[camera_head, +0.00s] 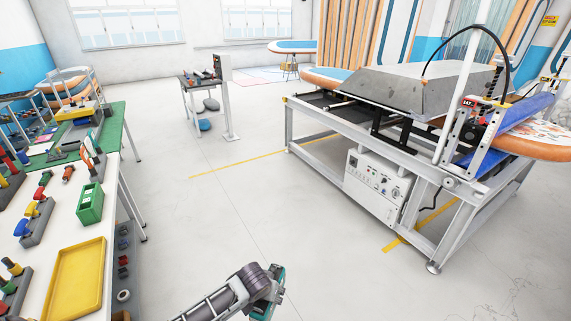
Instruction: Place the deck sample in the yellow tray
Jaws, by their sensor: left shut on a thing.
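The yellow tray (62,303) lies on the white table at the lower left, and no object shows in it. My left gripper (268,288) is at the bottom centre, over the floor and to the right of the table and tray. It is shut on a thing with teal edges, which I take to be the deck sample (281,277). The gripper hides much of this piece, so its full shape cannot be told. My right gripper is not in view.
A green bin (90,204) stands on the white table (115,192) behind the tray. Several coloured tools in grey holders (36,224) line its left side. A large machine frame (330,150) stands at the right. The floor between is clear.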

